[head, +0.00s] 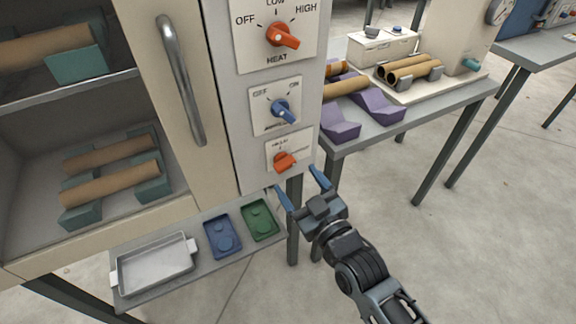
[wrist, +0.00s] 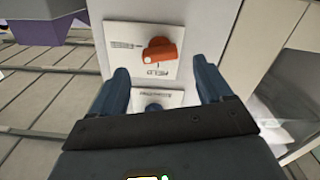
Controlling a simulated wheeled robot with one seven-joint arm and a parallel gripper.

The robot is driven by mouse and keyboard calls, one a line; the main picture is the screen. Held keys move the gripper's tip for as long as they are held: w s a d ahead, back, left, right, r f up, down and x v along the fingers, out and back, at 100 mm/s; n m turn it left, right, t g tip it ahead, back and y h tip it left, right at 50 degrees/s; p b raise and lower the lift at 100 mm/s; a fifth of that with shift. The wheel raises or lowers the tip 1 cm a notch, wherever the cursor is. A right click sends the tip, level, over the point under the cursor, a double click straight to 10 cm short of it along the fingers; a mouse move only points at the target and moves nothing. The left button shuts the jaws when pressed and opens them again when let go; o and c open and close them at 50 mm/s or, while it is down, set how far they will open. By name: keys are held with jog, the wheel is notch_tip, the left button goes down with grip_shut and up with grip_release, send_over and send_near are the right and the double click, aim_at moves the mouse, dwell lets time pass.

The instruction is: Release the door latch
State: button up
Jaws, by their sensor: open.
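The lowest orange knob (head: 284,161) sits on a small white plate at the bottom of the grey control panel. In the wrist view the orange knob (wrist: 160,50) shows upside down beside small lettering that seems to read HELD, with its white dot toward the left. My gripper (head: 300,182) is open and empty, just in front of and below this plate. In the wrist view its two fingers (wrist: 160,75) stand either side of the knob's plate, apart from the knob. The cream door frame (head: 158,100) has a long metal handle (head: 181,80); whether it is latched cannot be told.
A blue knob (head: 281,110) and an orange HEAT knob (head: 283,36) are above on the panel. A low shelf holds a metal tray (head: 154,265), a blue tray (head: 222,237) and a green tray (head: 260,220). A table (head: 440,110) with tubes and purple cradles stands at right.

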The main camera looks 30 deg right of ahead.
aim_at(288, 168)
jog(key=shift+w, duration=2.65)
jog(key=shift+c, duration=0.3)
jog(key=c, duration=1)
jog(key=shift+m, duration=1.6)
jog(key=o, duration=1.1)
jog(key=shift+c, duration=0.2)
jog(key=shift+s, duration=0.1)
jog(key=s+b, duration=0.1)
jog(key=s, duration=0.6)
jog(key=shift+s, duration=0.35)
jog(key=shift+s, duration=0.1)
